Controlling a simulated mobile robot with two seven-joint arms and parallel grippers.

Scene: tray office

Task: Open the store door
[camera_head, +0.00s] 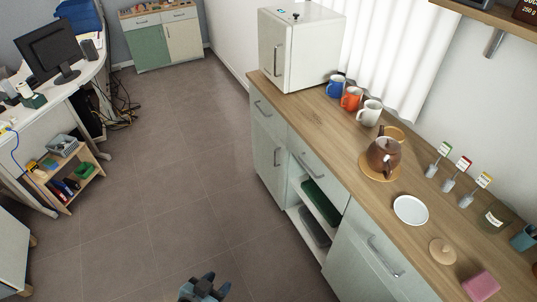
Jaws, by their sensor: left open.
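A long counter unit (330,108) runs along the right wall. Below its top, a pale left door (266,150) with an upright handle is shut, and a pale front door (365,262) with a slanted bar handle is shut. A white box cabinet (303,55) on the counter has a shut door with an upright handle. I cannot tell which door is the store door. My left gripper (205,288) is at the bottom edge, over the floor, open and empty, apart from every handle. My right gripper is out of view.
Open shelves with green (321,202) and grey trays sit between the counter doors. Mugs (351,98), a brown teapot (383,153) and a white plate (410,210) stand on top. A desk (60,90) and low shelf (68,182) are left. The middle floor is clear.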

